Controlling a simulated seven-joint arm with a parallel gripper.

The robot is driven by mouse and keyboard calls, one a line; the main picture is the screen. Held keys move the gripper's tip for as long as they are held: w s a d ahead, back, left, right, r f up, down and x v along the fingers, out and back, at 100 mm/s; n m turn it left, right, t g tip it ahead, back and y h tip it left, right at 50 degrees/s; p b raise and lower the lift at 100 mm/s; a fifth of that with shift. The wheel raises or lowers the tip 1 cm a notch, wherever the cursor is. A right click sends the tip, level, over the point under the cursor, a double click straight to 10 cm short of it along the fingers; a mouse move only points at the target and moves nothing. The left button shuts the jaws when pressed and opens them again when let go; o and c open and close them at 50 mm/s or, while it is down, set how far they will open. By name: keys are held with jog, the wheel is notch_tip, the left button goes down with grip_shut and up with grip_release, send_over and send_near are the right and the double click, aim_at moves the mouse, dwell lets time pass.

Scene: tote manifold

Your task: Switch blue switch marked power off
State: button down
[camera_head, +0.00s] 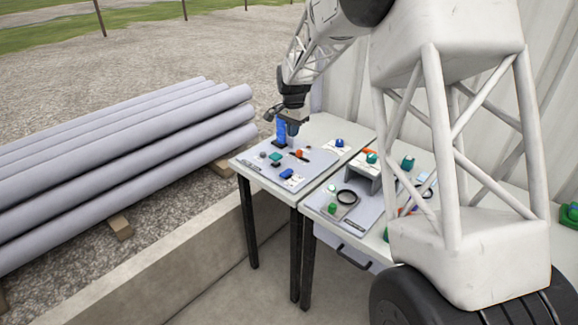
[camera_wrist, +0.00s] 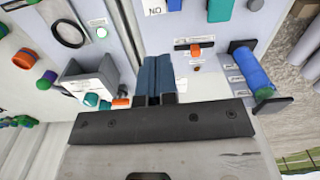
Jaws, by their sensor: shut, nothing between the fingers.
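A blue switch (camera_head: 287,173) sits on a white plate at the front of the left table's panel. In the wrist view a blue part (camera_wrist: 174,5) shows at the top edge beside an "ON" label (camera_wrist: 155,8) seen upside down; it is cut off by the frame. The word "power" is not readable in either view. My gripper (camera_wrist: 160,62) is shut and empty, its dark fingers side by side above the panel. In the head view my gripper (camera_head: 292,126) is over the rear of the left panel, behind the switch and apart from it.
A blue cylinder (camera_wrist: 252,68) stands close to my gripper on the left panel. An orange lever (camera_wrist: 190,46) lies beside the fingers. A blue knob (camera_head: 339,143) is at the right rear. A grey raised box (camera_wrist: 88,82) stands on the neighbouring table. Pipes (camera_head: 130,150) lie left.

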aim_at(289, 170)
jog(key=shift+m, duration=0.3)
jog(key=shift+w+a+f, duration=0.35)
jog(key=shift+w+f, duration=0.35)
jog(key=shift+w, duration=0.05)
jog(key=shift+w+a+f, duration=0.3)
jog(key=shift+w+f, duration=0.4)
jog(key=shift+w, duration=0.05)
jog(key=shift+f, duration=0.15)
notch_tip(289, 170, down, 14)
jog(key=shift+r, duration=0.1)
